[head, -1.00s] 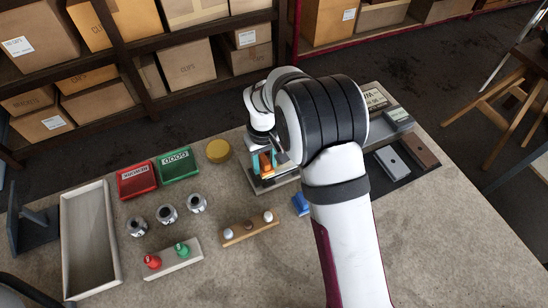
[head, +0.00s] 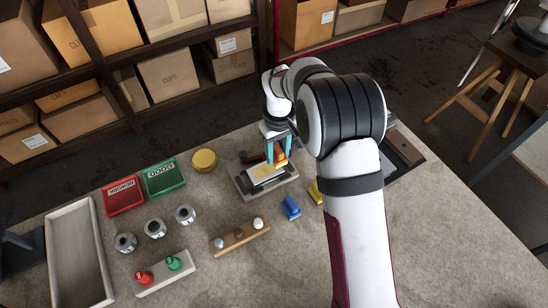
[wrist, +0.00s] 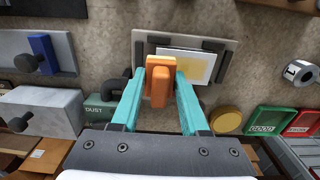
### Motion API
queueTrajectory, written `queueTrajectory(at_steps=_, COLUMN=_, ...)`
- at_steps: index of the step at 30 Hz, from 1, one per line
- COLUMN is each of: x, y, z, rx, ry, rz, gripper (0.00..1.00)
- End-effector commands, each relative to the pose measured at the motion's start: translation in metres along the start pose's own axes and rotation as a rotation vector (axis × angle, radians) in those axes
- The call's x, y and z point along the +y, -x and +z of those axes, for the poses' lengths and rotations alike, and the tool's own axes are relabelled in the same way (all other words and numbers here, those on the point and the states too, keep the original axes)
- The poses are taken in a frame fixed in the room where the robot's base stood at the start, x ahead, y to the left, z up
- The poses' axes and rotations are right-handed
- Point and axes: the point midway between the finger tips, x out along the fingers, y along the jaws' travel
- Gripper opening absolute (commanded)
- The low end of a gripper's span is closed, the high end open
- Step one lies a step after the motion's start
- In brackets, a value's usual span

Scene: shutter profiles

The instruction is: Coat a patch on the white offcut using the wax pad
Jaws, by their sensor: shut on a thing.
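My gripper (head: 279,158) is shut on an orange block, the wax pad (head: 281,154); the wrist view shows the pad (wrist: 160,80) between two teal fingers. The white offcut (wrist: 210,66) lies in a grey holder (wrist: 226,45) with dark side strips. A yellow patch (wrist: 185,66) covers much of the offcut's visible face; it also shows in the head view (head: 266,170). The pad is over the offcut's far right end in the head view. Whether it touches the surface cannot be told. The pad hides part of the offcut.
A round yellow tin (head: 204,160), green tray (head: 165,177) and red tray (head: 124,195) stand left of the holder. A blue block (head: 290,207) and a yellow piece (head: 316,191) lie in front, near my arm. A wooden rack (head: 240,238) stands nearer the front.

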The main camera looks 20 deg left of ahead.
Motion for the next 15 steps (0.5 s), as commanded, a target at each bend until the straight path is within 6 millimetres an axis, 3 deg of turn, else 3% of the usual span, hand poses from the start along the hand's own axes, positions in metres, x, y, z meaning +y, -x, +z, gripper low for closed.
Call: queueTrajectory(at_steps=15, x=0.000, y=0.047, z=0.000, rx=0.000, ry=0.000, rz=0.001, gripper=0.00)
